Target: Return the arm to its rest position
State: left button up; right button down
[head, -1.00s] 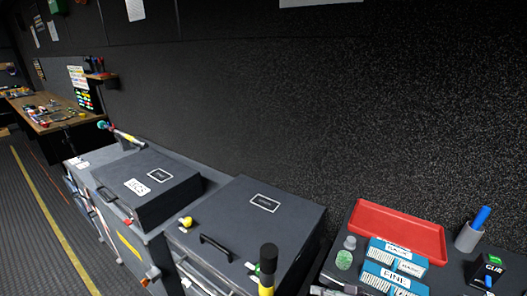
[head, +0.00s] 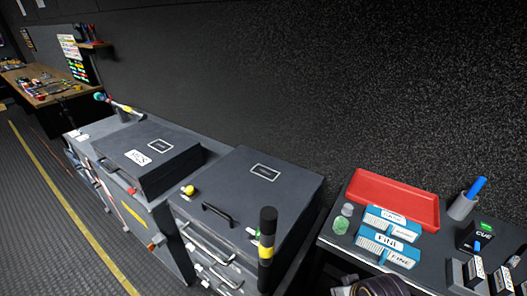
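Neither of my grippers shows in the head view, and no arm that I can be sure of is in the picture. The arm's pose cannot be seen from here. A dark rounded thing (head: 382,287) is cut off by the bottom edge, and I cannot tell what it is.
Two grey cases (head: 150,158) (head: 262,185) stand along the dark wall. A black post with a yellow band (head: 267,238) rises beside the nearer one. At right, a surface holds a red tray (head: 395,200), labelled boxes (head: 388,238) and a pen cup (head: 462,207). Floor shows at left.

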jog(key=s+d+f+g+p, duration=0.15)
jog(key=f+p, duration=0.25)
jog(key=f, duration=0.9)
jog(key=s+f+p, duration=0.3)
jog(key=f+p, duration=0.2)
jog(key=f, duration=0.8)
pick_arm(q)
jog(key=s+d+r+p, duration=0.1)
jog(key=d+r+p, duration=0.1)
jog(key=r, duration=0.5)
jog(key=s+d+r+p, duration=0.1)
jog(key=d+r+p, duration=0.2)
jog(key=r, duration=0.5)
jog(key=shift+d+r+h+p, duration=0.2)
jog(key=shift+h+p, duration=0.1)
jog(key=shift+p, duration=0.5)
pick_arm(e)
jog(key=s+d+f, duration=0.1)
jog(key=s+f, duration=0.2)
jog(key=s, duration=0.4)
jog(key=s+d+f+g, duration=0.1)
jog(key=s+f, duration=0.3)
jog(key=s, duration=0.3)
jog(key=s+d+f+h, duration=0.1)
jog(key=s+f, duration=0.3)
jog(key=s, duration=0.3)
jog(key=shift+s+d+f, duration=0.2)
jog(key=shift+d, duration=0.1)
